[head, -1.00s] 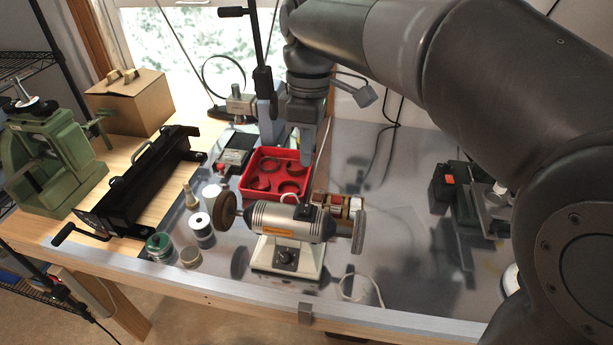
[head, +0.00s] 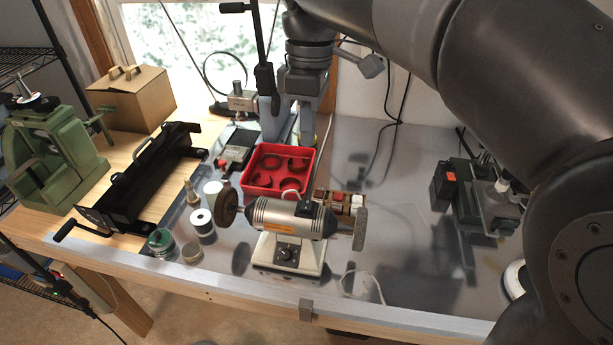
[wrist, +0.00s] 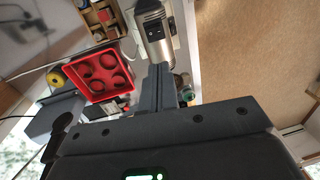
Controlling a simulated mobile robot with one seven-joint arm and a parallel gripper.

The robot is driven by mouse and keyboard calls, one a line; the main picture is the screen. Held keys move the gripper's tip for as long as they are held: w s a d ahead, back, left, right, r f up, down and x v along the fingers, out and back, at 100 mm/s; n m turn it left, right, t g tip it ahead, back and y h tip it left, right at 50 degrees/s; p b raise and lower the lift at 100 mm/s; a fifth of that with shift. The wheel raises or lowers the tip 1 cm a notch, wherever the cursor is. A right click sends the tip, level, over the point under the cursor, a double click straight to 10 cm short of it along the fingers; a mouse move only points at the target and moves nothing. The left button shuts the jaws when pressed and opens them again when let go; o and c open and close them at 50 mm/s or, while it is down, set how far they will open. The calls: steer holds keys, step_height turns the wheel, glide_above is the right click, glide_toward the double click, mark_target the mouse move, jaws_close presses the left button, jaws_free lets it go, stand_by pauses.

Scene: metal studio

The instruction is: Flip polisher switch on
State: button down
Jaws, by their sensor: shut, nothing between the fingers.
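The polisher (head: 290,219) stands near the table's front edge in the head view. It has a silver motor body, a brown wheel (head: 227,206) at its left and a grey wheel (head: 360,229) at its right. A dark round control (head: 285,254) is on the front of its pale base, and a small black part sits on top of the motor. The switch's state is too small to tell. My gripper (head: 307,143) is shut and empty, behind and above the polisher, apart from it. In the wrist view my shut fingers (wrist: 160,68) overlap the polisher's silver body (wrist: 153,30).
A red tray (head: 250,187) with dark rings lies behind the polisher. Spools and jars (head: 202,222) stand at its left. A black metal tool (head: 140,180) and green machine (head: 48,150) are farther left. Dark equipment (head: 465,190) stands right. The metal surface between is mostly clear.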

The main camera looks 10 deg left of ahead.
mark_target(306, 208)
steer(key=f, duration=0.4)
steer(key=s+f, duration=0.1)
steer(key=f, duration=0.9)
steer(key=shift+s, duration=0.35)
